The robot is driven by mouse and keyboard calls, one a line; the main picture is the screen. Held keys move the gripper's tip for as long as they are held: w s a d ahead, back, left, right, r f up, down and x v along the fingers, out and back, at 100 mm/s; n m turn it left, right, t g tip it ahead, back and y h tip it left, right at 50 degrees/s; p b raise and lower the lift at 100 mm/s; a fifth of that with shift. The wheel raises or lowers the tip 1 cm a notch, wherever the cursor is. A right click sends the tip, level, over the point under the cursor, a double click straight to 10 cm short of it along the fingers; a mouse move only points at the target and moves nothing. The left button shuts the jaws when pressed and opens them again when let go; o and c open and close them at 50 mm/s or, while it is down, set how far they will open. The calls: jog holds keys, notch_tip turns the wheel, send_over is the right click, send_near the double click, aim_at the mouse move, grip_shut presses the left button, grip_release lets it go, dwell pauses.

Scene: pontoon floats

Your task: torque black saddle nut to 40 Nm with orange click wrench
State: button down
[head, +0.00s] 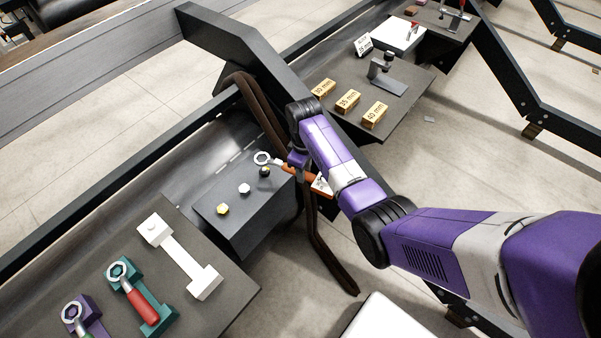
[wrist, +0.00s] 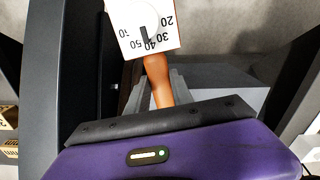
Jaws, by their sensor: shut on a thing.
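My gripper (head: 298,163) is shut on the orange click wrench (head: 296,173), whose silver ring end (head: 262,158) points left. The ring shows just above the black saddle nut (head: 265,171) in the head view, apart from it there; its height over the nut is unclear. The nut is the rearmost of three on a dark block (head: 240,222). The fingertips are mostly hidden.
A white nut (head: 244,188) and a yellow nut (head: 222,209) share the block. The front bench has an empty white cradle (head: 180,255), a red-handled wrench (head: 138,300) in a green cradle and another in a purple one. Wooden marked blocks (head: 348,101) stand behind.

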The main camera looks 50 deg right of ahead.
jog(key=shift+r+p, duration=0.2)
jog(key=shift+p, duration=0.1)
jog(key=shift+f+b, duration=1.8)
jog(key=shift+f, duration=0.75)
jog(key=shift+f+b, duration=0.6)
jog(key=shift+f, duration=0.75)
dwell(0.8)
jog(key=shift+a, duration=0.1)
jog(key=shift+a+m+p, duration=0.3)
jog(key=shift+a+p, duration=0.05)
jog(key=shift+s+a, duration=0.1)
jog(key=shift+a, duration=0.25)
dwell(0.4)
jog(key=shift+a+m+p, duration=0.35)
jog(key=shift+m+p, duration=0.05)
jog(key=shift+m, duration=0.1)
jog(key=shift+a, duration=0.35)
jog(key=shift+a+m+p, duration=0.35)
jog(key=shift+m+p, duration=0.05)
jog(key=shift+m, duration=0.1)
